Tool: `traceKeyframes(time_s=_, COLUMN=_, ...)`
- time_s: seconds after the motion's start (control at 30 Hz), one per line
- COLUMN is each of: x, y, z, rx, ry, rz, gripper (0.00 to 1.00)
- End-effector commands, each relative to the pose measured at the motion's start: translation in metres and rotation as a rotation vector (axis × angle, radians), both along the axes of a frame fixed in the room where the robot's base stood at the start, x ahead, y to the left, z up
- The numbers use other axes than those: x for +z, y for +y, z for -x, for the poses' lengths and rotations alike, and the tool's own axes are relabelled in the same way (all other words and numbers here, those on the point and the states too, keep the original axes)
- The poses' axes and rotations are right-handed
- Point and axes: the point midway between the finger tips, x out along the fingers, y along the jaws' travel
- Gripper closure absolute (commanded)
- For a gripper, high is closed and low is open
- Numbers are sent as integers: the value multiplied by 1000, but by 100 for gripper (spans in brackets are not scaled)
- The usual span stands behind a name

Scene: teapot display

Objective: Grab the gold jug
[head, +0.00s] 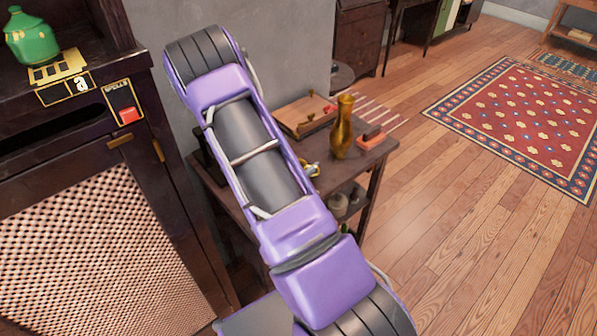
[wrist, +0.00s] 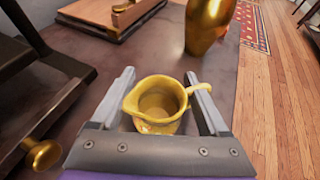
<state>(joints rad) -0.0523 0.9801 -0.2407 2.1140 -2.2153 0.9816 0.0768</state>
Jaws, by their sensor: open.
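The gold jug (wrist: 157,104) stands upright on the dark side table (wrist: 205,80), its mouth facing up and its handle to the right in the wrist view. My gripper (wrist: 163,90) is open, with one finger on each side of the jug. The right finger is close to the handle. I cannot tell whether either finger touches the jug.
A tall gold vase (head: 343,128) stands behind the jug, near a wooden board (head: 302,116) and a reddish block (head: 371,138). A dark cabinet (head: 150,215) stands at the left. Wooden floor (head: 460,230) lies open to the right.

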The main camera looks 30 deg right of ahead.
Motion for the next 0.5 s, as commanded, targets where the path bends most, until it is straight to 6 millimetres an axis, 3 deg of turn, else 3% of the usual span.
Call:
traceKeyframes(time_s=0.27, x=-1, y=-3, z=-2, rx=2, ry=-1, rz=0, gripper=22)
traceKeyframes(time_s=0.5, x=-1, y=-3, z=-2, rx=2, ry=-1, rz=0, gripper=63)
